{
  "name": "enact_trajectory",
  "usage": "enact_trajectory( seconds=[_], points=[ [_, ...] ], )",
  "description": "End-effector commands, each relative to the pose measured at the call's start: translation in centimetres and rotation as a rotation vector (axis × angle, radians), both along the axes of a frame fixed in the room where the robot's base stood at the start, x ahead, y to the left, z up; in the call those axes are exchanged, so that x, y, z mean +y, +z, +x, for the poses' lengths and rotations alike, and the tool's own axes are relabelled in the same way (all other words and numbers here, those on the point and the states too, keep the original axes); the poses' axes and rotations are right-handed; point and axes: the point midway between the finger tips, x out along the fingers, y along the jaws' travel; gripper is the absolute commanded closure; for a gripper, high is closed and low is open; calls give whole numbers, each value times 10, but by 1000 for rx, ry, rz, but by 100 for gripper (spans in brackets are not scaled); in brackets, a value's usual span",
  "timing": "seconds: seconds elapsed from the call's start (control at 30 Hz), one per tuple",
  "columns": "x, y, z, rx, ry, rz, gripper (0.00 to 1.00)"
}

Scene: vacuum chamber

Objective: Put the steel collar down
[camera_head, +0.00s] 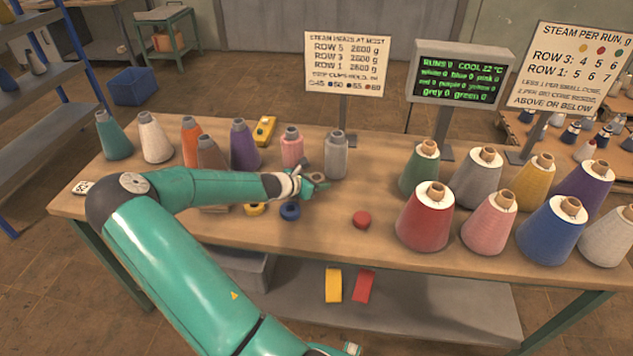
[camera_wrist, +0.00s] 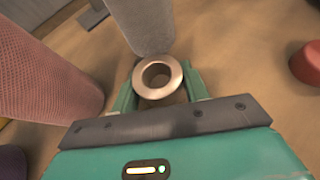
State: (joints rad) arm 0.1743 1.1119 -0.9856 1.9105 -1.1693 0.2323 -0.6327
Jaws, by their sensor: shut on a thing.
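The steel collar (camera_wrist: 158,77) is a shiny pale metal ring with a round hole. In the wrist view it sits between the two fingers of my gripper (camera_wrist: 158,95), which is shut on it. In the head view my gripper (camera_head: 316,182) is over the wooden table (camera_head: 385,190), in front of the grey cone; the collar is too small there to make out clearly. I cannot tell whether the collar touches the table top.
A grey cone (camera_head: 336,158) stands just beyond my gripper and a pink cone (camera_head: 292,148) to its left. A red disc (camera_head: 361,219) and a blue ring (camera_head: 290,211) lie nearby. Several large cones, including a red one (camera_head: 425,220), fill the right side. Table between is bare.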

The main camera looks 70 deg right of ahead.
Motion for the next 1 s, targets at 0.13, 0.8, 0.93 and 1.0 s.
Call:
enact_trajectory(
  seconds=[0.13, 0.8, 0.93, 1.0],
  points=[
    [0, -2, 0, 0, 0, -1, 85],
    [0, -12, 0, 0, 0, 0, 33],
    [0, -12, 0, 0, 0, 0, 33],
    [0, -11, 0, 0, 0, 0, 33]
  ],
)
